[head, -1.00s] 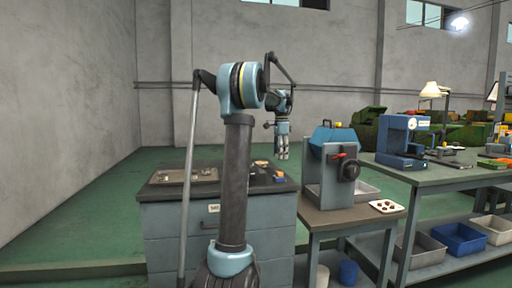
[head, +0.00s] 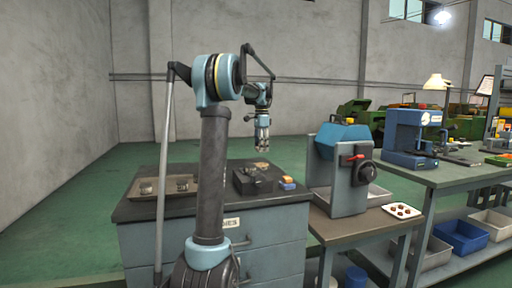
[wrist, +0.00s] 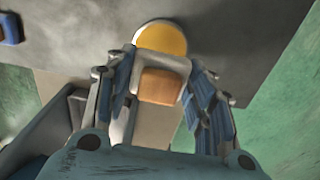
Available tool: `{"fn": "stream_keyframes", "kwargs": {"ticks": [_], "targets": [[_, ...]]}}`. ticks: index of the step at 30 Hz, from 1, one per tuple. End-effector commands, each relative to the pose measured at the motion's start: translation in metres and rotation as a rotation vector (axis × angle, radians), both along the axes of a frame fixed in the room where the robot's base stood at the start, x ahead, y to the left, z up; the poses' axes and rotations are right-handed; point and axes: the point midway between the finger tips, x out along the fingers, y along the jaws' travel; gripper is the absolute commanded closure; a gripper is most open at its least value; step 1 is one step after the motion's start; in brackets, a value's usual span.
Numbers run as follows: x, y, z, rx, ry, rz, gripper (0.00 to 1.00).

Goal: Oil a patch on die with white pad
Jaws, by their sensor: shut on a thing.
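My gripper (head: 262,147) points down above the right part of the grey cabinet top (head: 215,206). In the wrist view its blue-padded fingers are closed around an off-white piece with a tan block on it, which looks like the white pad (wrist: 160,87). A dark block, apparently the die (head: 254,181), sits on the cabinet below the gripper. The gripper looks raised above it, but the exact gap cannot be told. The patch on the die cannot be made out.
A yellow round thing (wrist: 160,38) shows just beyond the fingers. Small yellow and blue items (head: 287,183) lie right of the die. A tray (head: 166,187) with metal parts stands at left. A blue-hooded machine (head: 341,170) and a white plate (head: 402,211) stand at right.

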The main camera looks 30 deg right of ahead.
Motion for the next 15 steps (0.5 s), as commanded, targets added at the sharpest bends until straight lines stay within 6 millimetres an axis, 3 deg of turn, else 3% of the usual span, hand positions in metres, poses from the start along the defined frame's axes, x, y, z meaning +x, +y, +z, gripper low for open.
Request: {"fn": "stream_keyframes", "kwargs": {"ticks": [15], "targets": [[0.004, 0.006, -0.042, 0.000, 0.000, 0.009, 0.70]]}}
